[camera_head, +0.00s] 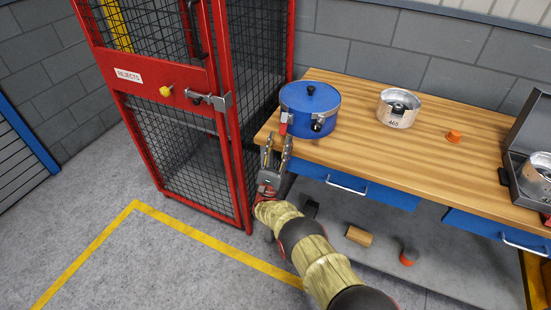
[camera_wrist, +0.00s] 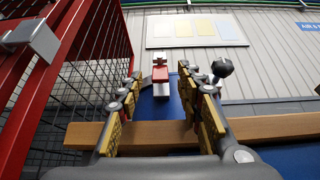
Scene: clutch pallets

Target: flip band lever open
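A round blue drum with a blue lid (camera_head: 310,97) stands on the near left part of the wooden workbench. A small red-and-light-grey lever (camera_head: 283,125) sits upright on its near left side; it also shows in the wrist view (camera_wrist: 160,76). A black knob (camera_head: 318,124) is on the drum's front, to the right of the lever. My gripper (camera_head: 277,142) is open and empty at the bench's front edge, just short of the lever. In the wrist view the lever appears between the two fingers, beyond their tips, with no visible contact.
A red mesh cage (camera_head: 180,130) stands close on the left, with a latch (camera_head: 210,99). The wooden bench (camera_head: 380,150) holds a silver pot (camera_head: 397,108), an orange piece (camera_head: 454,136) and an open case (camera_head: 515,165). Blocks lie on the shelf below.

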